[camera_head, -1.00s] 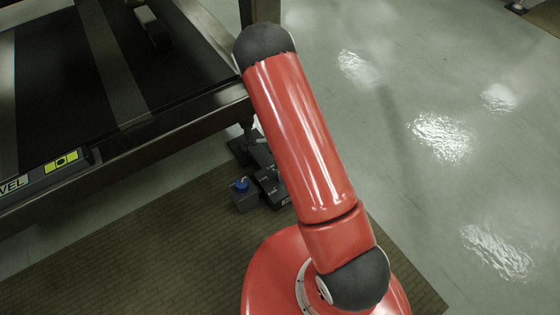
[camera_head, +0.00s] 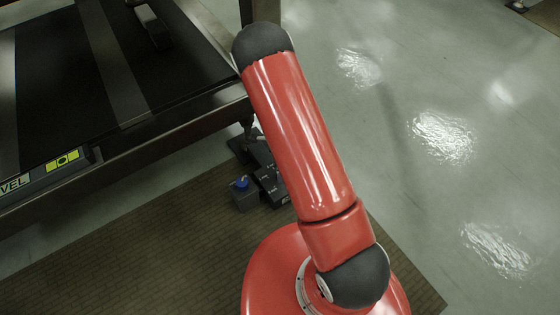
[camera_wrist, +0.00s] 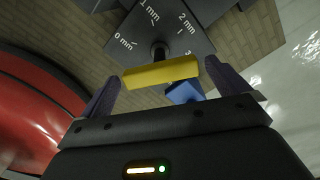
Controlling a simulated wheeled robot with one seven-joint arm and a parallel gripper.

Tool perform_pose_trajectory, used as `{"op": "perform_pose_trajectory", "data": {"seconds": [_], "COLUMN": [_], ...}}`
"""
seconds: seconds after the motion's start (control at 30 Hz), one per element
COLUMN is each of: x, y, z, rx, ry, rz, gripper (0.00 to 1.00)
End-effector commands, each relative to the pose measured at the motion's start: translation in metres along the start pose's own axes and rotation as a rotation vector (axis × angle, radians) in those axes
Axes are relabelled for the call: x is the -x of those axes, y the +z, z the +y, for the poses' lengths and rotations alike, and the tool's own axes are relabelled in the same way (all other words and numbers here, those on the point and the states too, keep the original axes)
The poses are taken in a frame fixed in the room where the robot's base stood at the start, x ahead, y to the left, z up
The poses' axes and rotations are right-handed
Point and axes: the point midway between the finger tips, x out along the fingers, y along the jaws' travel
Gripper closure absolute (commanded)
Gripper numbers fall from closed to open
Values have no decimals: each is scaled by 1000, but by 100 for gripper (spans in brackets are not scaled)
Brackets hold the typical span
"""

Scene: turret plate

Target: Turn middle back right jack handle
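The jack's dial plate (camera_wrist: 160,32), dark grey with white marks from 0 mm to 3, fills the top of the wrist view. Its yellow handle (camera_wrist: 160,73) is a bar on a short dark stem below the plate. My gripper (camera_wrist: 168,88) is open, with one finger beyond each end of the yellow bar; I cannot tell whether they touch it. A blue knob (camera_wrist: 183,93) shows just behind the bar. In the head view, dark jack parts (camera_head: 268,180) and a blue-capped block (camera_head: 241,185) sit by the frame's corner. My arm hides the handle and gripper there.
A dark metal frame (camera_head: 190,122) with a black plate surface stands at the left, with a yellow-marked level (camera_head: 62,160) on its edge. A brown mat (camera_head: 120,240) covers the floor in front. Open grey floor (camera_head: 450,200) lies to the right.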

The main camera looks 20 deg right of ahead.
Motion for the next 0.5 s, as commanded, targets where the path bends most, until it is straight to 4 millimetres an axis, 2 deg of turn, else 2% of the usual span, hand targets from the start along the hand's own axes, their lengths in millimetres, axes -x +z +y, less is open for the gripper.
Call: {"op": "perform_pose_trajectory", "data": {"seconds": [0.17,0.5], "x": [5,60], "y": [0,0], "z": [0,0], "rx": [2,2], "ry": [-1,-2], "rz": [1,0], "gripper": [0,0]}}
